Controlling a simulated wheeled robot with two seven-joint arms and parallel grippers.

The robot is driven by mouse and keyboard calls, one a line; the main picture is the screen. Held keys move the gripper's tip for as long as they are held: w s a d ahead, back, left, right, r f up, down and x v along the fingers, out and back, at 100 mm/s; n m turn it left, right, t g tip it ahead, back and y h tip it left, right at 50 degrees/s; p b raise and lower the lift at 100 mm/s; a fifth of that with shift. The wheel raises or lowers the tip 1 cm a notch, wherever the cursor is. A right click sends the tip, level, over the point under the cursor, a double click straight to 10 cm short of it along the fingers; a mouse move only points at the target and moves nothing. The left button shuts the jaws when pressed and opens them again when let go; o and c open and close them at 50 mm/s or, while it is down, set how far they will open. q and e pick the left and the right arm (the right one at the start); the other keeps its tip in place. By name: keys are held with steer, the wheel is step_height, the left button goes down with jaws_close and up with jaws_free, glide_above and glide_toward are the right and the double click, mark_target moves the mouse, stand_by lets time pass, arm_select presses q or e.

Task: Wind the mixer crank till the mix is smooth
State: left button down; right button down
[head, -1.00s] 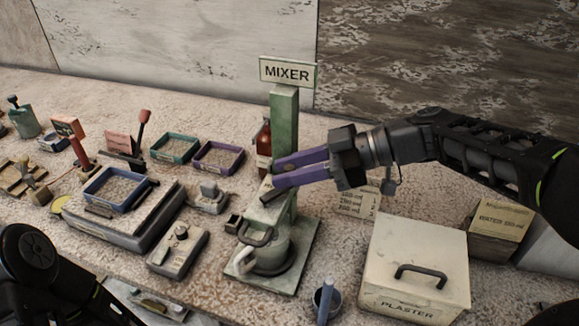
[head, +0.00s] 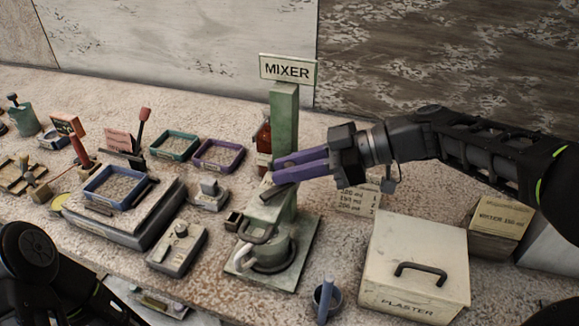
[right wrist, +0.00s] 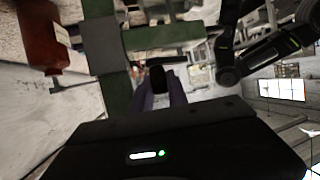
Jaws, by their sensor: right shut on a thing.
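The green mixer (head: 284,118) stands at the middle of the table with a MIXER sign on its post. A dark crank part (head: 278,190) shows at the mixer head, just below my right gripper's fingertips. My right gripper (head: 274,169), with purple fingers, reaches in from the right and is shut on the crank. In the right wrist view a dark knob (right wrist: 158,76) shows between the purple fingers. My left gripper is out of view; only part of that arm shows at lower left.
A brown bottle (head: 264,138) stands close behind the fingers. Trays and a scale (head: 125,215) crowd the left.

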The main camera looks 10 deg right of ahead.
steer(key=shift+s+d+f+m+t+b, duration=0.15)
steer(key=shift+m+t+b, duration=0.15)
steer(key=shift+b, duration=0.45)
steer(key=shift+s+a+r+m+t+h+b, duration=0.1)
steer(key=shift+s+m+t+h+b, duration=0.75)
steer(key=shift+m+t+h+b, duration=0.75)
steer(key=shift+s+a+r+m+t+h+b, duration=0.1)
steer(key=shift+s+m+t+h+b, duration=1)
steer(key=shift+m+h, duration=0.9)
steer(key=shift+s+r+m+t+h+b, duration=0.1)
steer(key=shift+s+m+t+h+b, duration=0.5)
steer(key=shift+m+t+h+b, duration=0.9)
steer(key=shift+f+m+p, duration=0.1)
steer(key=shift+m+p, duration=0.2)
steer(key=shift+m, duration=0.3)
steer(key=c, duration=1.6)
jaws_free()
steer(key=shift+o, duration=0.2)
steer(key=shift+s, duration=0.1)
steer(key=v, duration=0.7)
steer(key=shift+s, duration=0.35)
